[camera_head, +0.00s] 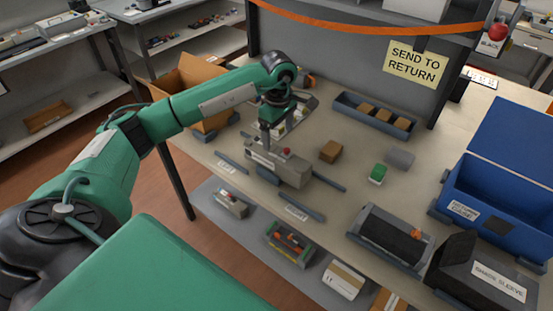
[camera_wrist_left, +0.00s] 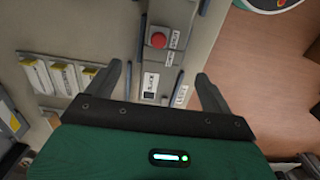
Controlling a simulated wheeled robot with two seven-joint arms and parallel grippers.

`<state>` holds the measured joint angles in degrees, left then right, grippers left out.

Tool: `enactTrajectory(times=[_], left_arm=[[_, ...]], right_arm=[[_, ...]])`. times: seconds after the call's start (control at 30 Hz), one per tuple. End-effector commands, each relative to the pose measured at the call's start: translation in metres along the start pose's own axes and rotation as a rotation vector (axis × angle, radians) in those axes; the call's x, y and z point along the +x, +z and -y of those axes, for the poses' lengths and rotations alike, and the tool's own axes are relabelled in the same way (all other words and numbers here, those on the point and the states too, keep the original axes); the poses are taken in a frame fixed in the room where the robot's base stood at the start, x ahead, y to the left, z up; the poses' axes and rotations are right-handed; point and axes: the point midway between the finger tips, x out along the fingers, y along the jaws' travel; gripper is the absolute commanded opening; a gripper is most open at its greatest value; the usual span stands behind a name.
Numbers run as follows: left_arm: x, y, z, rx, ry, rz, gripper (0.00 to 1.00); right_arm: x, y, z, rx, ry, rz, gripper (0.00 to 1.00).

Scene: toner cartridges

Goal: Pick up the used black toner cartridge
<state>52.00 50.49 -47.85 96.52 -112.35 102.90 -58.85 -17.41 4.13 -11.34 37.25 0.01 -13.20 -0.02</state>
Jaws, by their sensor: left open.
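My left gripper (camera_head: 266,138) is open above a grey boxy unit with a red button (camera_head: 286,151) on the bench. In the left wrist view the fingers of my left gripper (camera_wrist_left: 163,80) are spread and empty. Between and beyond them lies the grey unit (camera_wrist_left: 168,18), with its red button and small labels, one seeming to read BLACK (camera_wrist_left: 150,82). A dark, rounded cartridge-like body (camera_head: 391,235) with an orange part lies in a grey holder at the front right, apart from the gripper. I cannot tell for sure which part is the used black cartridge. My right gripper is not in view.
A blue bin (camera_head: 480,190) with a raised lid and a black labelled box (camera_head: 485,275) stand at the right. An open cardboard box (camera_head: 190,83) is at the left.

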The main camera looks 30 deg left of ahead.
Motion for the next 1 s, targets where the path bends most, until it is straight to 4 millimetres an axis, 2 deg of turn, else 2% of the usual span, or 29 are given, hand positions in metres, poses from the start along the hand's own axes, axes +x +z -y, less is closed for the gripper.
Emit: enactTrajectory(times=[0.1, 0.2, 0.47, 0.67, 0.8, 1.0], left_arm=[[0.023, 0.001, 0.001, 0.001, -0.004, 0.003, 0.85], [0.037, 0.001, 0.000, 0.001, -0.001, 0.003, 0.85], [0.054, 0.000, 0.002, 0.000, -0.001, 0.003, 0.85], [0.078, -0.001, 0.007, 0.000, -0.002, 0.005, 0.85], [0.096, -0.001, 0.005, 0.000, 0.000, 0.004, 0.85], [0.100, -0.001, 0.005, 0.001, 0.002, 0.003, 0.85]], right_arm=[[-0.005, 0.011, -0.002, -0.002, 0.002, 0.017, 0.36], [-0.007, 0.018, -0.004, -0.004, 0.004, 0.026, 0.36], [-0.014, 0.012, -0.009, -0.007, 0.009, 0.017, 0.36], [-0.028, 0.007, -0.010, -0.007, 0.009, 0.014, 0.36], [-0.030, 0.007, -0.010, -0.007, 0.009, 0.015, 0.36], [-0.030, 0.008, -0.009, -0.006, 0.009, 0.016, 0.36]])
